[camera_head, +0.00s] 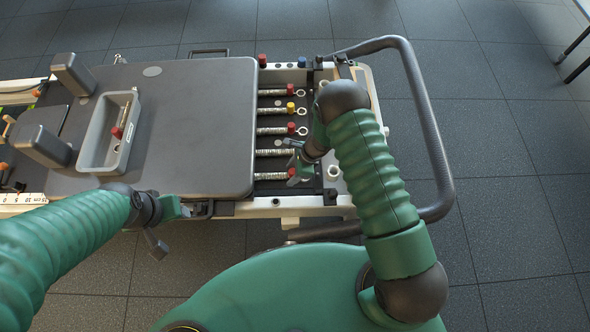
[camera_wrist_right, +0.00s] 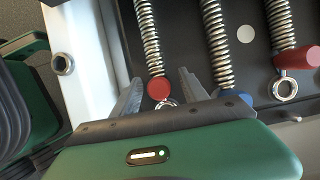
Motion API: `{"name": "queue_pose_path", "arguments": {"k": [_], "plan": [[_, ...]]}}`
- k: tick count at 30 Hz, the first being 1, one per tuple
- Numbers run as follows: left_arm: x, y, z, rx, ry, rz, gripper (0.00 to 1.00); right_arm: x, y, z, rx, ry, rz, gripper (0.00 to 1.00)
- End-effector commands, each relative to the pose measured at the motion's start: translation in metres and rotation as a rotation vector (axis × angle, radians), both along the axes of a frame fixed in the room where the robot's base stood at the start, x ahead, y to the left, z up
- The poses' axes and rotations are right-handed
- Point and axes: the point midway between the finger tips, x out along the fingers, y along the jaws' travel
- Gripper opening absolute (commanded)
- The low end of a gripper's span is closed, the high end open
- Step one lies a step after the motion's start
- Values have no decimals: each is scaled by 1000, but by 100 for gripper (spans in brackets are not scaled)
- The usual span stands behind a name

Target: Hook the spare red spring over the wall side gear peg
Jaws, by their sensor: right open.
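A loose spring with a red end (camera_head: 118,132) lies in the grey tray (camera_head: 84,160) on the carriage; it looks like the spare red spring. My right gripper (camera_head: 296,166) is open over the near end of the spring bay. In the right wrist view its fingers (camera_wrist_right: 160,95) stand on either side of the red knob (camera_wrist_right: 158,88) of the nearest mounted spring, and its ring is partly hidden. I cannot tell whether they touch it. My left gripper (camera_head: 182,208) is at the carriage's near edge, its jaws unclear. I cannot tell which fitting is the wall side gear peg.
Several mounted springs with red, yellow and blue ends lie in the bay; a blue knob (camera_wrist_right: 232,95) is close beside my right fingers. A short metal stub (camera_wrist_right: 291,118) sticks up nearby. A grey tubular bar (camera_head: 432,150) curves around the frame's right end. Shoulder blocks (camera_head: 73,73) stand on the carriage.

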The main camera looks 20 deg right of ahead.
Motion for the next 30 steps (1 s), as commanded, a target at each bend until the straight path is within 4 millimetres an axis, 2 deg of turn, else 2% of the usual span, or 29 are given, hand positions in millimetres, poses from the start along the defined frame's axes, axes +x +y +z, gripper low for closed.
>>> {"name": "queue_pose_path", "arguments": {"k": [5, 17, 23, 24, 29, 30], "plan": [[0, 0, 1, 0, 0, 0, 51, 0, 0, 1, 0, 0, 1, 51], [0, 0, 0, 0, 0, 0, 51, 0, 0, 1, 0, 0, 1, 0], [0, 0, 0, 0, 0, 0, 51, 0, 0, 1, 0, 0, 1, 0], [0, 0, 1, 0, 0, 0, 51, 0, 0, 1, 0, 0, 1, 22], [0, 0, 1, 0, 0, 0, 51, 0, 0, 1, 0, 0, 1, 1], [0, 0, 1, 0, 0, 0, 51, 0, 0, 1, 0, 0, 1, 0]]}}
